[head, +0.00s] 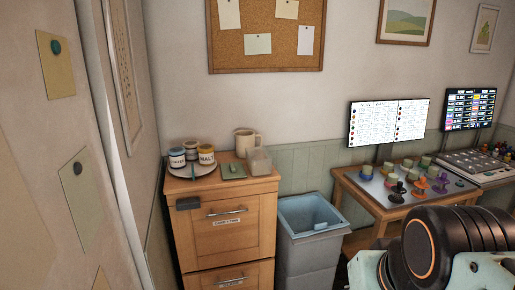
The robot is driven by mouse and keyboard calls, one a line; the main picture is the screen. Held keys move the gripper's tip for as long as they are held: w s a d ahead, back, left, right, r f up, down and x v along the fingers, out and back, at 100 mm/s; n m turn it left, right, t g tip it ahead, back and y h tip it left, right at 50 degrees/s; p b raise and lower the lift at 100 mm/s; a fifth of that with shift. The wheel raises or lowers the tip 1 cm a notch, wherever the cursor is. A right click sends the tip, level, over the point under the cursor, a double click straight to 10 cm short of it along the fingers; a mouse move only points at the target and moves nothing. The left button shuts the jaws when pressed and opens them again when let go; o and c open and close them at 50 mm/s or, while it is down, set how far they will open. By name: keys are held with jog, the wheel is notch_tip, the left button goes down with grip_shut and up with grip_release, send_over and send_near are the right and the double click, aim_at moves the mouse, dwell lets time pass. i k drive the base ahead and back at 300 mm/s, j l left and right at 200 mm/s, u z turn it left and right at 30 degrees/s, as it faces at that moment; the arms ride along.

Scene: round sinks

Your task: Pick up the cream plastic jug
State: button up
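The cream plastic jug (245,139) stands upright at the back right on top of a wooden drawer cabinet (224,185). Its lower part is partly hidden behind a pale translucent container (259,161). Nothing holds the jug. My arm, dark with an orange ring, shows at the bottom right, well apart from the cabinet. My gripper's fingers are not in view.
A plate (192,171) with several labelled jars sits left of the jug, and a green mat (233,171) lies in front. A grey bin (312,225) stands right of the cabinet. Further right, a wooden table (352,188) holds coloured stamp-like pieces below two screens.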

aim_at(245, 138)
jog(key=u, duration=1.25)
jog(key=i+l+u, duration=0.1)
jog(key=u, duration=0.9)
jog(key=i+l, duration=0.1)
jog(key=l, duration=1.5)
jog(key=i+l, duration=0.15)
jog(key=l, duration=1.45)
jog(key=k+l+u, duration=0.3)
jog(key=k+j, duration=0.05)
jog(key=k, duration=0.05)
